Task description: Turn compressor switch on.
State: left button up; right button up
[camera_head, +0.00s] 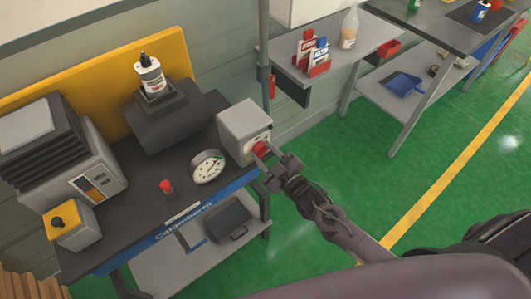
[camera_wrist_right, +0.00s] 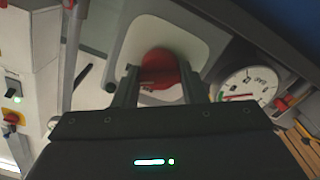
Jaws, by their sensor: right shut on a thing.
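A light grey switch box (camera_head: 243,130) stands at the right end of the dark workbench, with a red rotary switch (camera_head: 261,149) on its front face. My right gripper (camera_head: 272,162) is at that face and shut on the red switch. In the right wrist view the red switch (camera_wrist_right: 158,66) sits between the two fingers of the right gripper (camera_wrist_right: 160,84), in front of a pale panel. The fingers hide part of the switch, so its exact turn angle is hard to tell. My left gripper is not in view.
A round gauge (camera_head: 208,166) stands just left of the box, with a red button (camera_head: 166,187) further left. A dark cylinder unit (camera_head: 170,118) with a bottle (camera_head: 150,75) is behind. A yellow-topped switch box (camera_head: 70,226) is at the far left. Green floor (camera_head: 340,185) is open at right.

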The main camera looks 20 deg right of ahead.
jog(key=shift+f, duration=0.1)
dwell(0.4)
jog(key=o, duration=1)
jog(key=b+v, duration=0.1)
jog(key=v, duration=0.7)
jog(key=shift+b, duration=0.4)
